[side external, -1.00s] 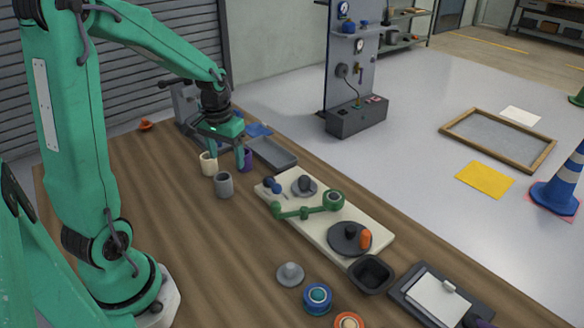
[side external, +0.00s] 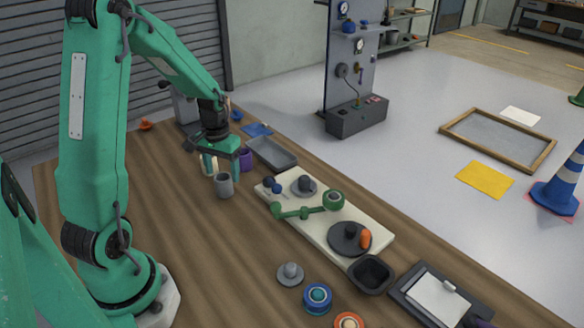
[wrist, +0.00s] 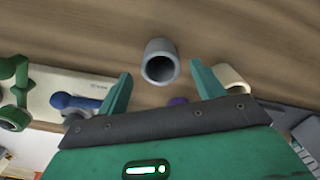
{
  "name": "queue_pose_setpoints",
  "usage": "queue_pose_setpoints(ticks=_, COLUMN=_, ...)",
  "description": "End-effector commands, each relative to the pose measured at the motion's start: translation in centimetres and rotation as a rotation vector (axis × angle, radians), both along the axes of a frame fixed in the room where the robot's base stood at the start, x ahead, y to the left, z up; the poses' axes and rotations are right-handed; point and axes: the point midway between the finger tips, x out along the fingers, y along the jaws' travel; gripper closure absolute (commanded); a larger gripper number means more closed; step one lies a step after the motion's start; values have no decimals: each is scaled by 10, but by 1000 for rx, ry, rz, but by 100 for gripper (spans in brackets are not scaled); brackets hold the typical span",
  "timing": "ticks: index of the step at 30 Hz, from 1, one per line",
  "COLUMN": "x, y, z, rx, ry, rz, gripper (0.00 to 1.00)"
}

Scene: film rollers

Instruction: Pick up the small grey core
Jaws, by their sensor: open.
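The small grey core (side external: 224,186) is a hollow grey cylinder standing upright on the wooden table. In the wrist view the grey core (wrist: 160,62) shows its dark open end and lies between and beyond the two fingertips, touching neither as far as I can see. My gripper (side external: 220,176) is open and empty, just behind and above the core. In the wrist view my gripper (wrist: 159,72) shows two green fingers spread apart. A cream core (side external: 208,165) stands close by, partly hidden by a finger. A purple core (side external: 246,160) stands to the right of the gripper.
A cream board (side external: 345,258) with a green lever and dark discs lies to the right. A grey tray (side external: 272,154) lies behind. A black bin (side external: 370,275), a grey knob (side external: 290,274) and a blue roller (side external: 318,298) stand nearer. The table left of the cores is clear.

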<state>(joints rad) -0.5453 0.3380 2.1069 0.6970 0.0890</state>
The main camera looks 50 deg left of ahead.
Motion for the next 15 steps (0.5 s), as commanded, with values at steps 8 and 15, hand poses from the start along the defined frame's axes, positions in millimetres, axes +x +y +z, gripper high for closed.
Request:
queue_pose_setpoints(ticks=8, x=-1, y=0, z=-6, rx=0, ry=1, rz=0, gripper=33)
queue_pose_setpoints(ticks=15, x=-3, y=0, z=-30, rx=-1, ry=3, rz=0, gripper=33)
